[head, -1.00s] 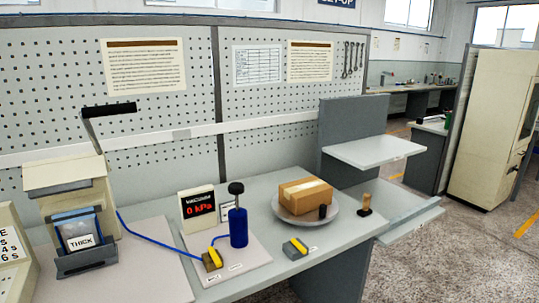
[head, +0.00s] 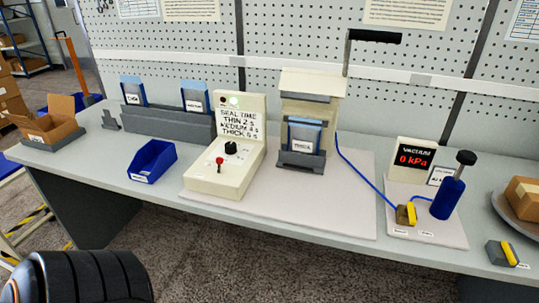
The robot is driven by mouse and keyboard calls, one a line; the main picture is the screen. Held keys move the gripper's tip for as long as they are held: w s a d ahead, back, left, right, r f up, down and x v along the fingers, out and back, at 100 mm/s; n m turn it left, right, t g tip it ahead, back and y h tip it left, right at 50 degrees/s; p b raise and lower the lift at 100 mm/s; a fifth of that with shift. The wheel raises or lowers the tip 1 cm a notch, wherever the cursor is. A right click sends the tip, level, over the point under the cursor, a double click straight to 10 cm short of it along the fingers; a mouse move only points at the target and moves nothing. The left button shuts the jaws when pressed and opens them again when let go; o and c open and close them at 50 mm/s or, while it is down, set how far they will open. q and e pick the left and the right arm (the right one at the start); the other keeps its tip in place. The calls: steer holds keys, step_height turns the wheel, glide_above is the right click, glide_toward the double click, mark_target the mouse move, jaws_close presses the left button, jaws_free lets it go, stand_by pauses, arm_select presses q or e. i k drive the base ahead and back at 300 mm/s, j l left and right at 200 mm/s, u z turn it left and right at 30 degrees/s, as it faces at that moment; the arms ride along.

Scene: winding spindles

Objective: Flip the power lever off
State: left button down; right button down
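A cream control box (head: 213,178) stands on the bench left of centre. A small red-tipped toggle lever (head: 220,161) sits on its sloped front, below and left of a black knob (head: 230,148). I cannot tell from its tilt whether it is on or off. The box's upright panel lists seal times for thin, medium and thick, with two small lamps (head: 229,101) at its top, one of them pale and lit-looking. Neither gripper is in view. A dark ribbed part of my own arm fills the bottom left corner, well short of the box.
A cream sealing press (head: 309,110) with a raised black handle (head: 372,37) stands right of the box. A blue bin (head: 152,161) is left of it. A vacuum display (head: 412,160) and blue pump (head: 448,198) are farther right. An open carton (head: 46,117) is far left.

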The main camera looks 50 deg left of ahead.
mark_target(219, 161)
steer(key=u, duration=1.4)
